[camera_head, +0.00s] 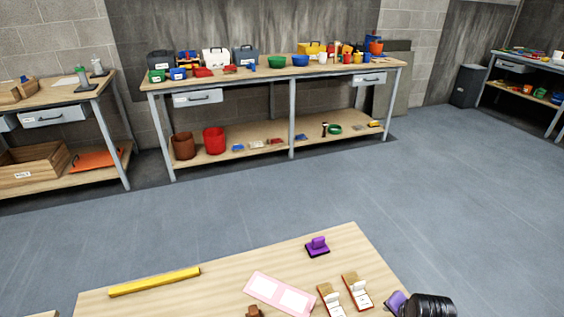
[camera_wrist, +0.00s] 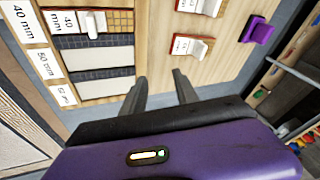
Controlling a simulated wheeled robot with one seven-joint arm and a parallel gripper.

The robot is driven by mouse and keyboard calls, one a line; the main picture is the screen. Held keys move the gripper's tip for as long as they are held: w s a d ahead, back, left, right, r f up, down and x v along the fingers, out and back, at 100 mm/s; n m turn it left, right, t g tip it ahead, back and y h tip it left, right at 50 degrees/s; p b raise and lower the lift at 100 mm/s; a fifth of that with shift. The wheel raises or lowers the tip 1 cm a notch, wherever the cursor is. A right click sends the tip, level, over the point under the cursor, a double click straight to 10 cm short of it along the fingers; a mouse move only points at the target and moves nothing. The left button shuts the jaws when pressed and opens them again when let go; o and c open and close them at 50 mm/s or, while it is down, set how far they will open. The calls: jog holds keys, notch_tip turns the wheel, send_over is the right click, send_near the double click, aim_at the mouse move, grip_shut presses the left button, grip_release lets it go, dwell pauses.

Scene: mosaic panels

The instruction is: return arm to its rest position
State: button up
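In the wrist view my gripper (camera_wrist: 162,85) has its two dark fingers apart, with bare wood showing between them. It is open and holds nothing. Its purple body fills the bottom of that view. In the head view, the black and purple end of my arm (camera_head: 428,304) shows at the bottom right, by the right edge of the near table (camera_head: 225,268). The fingertips do not show in the head view. Most of my arm is outside both views.
The near table holds a yellow bar (camera_head: 154,282), a pink panel (camera_head: 281,294), two small tile holders (camera_head: 357,291) and a purple-handled tool (camera_head: 317,246). The wrist view shows a labelled tile rack (camera_wrist: 88,55). Open floor (camera_head: 240,205) lies between the table and the back workbench (camera_head: 275,82).

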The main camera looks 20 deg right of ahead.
jog(key=s+a+r+n+t+h, duration=0.1)
jog(key=s+a+r+n+t, duration=0.4)
jog(key=a+r, duration=0.3)
jog(key=s+a+r+n+t, duration=0.5)
jog(key=a+r, duration=0.1)
jog(key=r, duration=0.3)
jog(key=s+a+r+n+y, duration=0.1)
jog(key=s+a+r, duration=0.3)
jog(key=s, duration=0.4)
jog(key=s+a+r+n+y, duration=0.2)
jog(key=s+a+r, duration=0.3)
jog(key=s, duration=0.3)
jog(key=shift+s+n, duration=0.35)
jog(key=shift+n, duration=0.25)
jog(key=shift+s, duration=0.1)
